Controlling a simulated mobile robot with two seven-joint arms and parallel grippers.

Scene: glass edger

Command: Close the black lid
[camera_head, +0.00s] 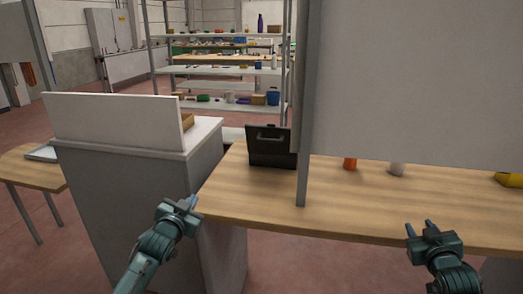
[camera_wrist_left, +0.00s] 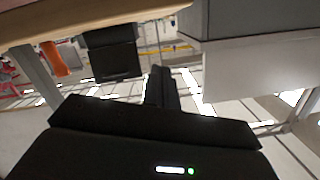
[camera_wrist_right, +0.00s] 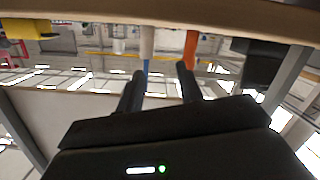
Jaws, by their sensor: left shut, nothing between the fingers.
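A black box with a black lid (camera_head: 271,138) stands at the back left of the wooden table. The lid appears as an upright dark panel with a handle near its top; its right edge is hidden behind a grey post. The black box and lid also show upside down in the left wrist view (camera_wrist_left: 115,62). My left gripper (camera_head: 193,202) is shut and empty, in front of the grey cabinet and the table's left end, well short of the lid. My right gripper (camera_head: 416,228) is open and empty near the table's front edge, far right of the lid.
The wooden table (camera_head: 240,205) has a grey post (camera_head: 304,180) and a large grey panel (camera_head: 420,80) above it. An orange object (camera_head: 350,163), a whitish object (camera_head: 397,169) and a yellow object (camera_head: 509,180) stand behind. A grey cabinet (camera_head: 135,200) stands left.

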